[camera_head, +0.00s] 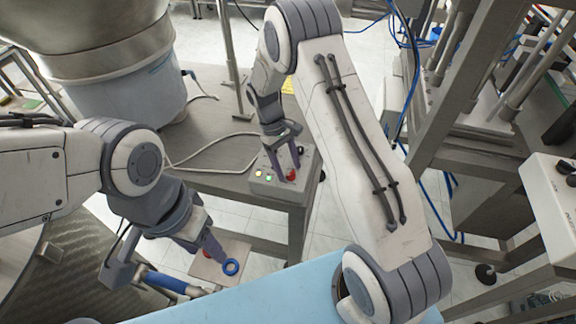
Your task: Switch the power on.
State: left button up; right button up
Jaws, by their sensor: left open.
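A grey control box (262,186) sits on the near right corner of the metal table. Its top carries a pale yellow light (258,173), a green light (269,177) and a red knob (291,175). My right gripper (286,168) points down over the box, with its fingertips at the red knob. The fingers partly hide the knob, and I cannot tell whether they press on it. My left gripper (165,262) is open and low at the left, with its fingers spread wide, away from the control box.
A large pale blue drum (130,92) stands on the metal table (215,155), with a loose cable beside it. Metal frames and a white cabinet (556,215) fill the right side. Floor shows between them.

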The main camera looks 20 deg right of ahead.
jog(key=shift+r, duration=0.1)
jog(key=v, duration=1)
jog(key=shift+b, duration=0.4)
jog(key=shift+w+a+r, duration=0.1)
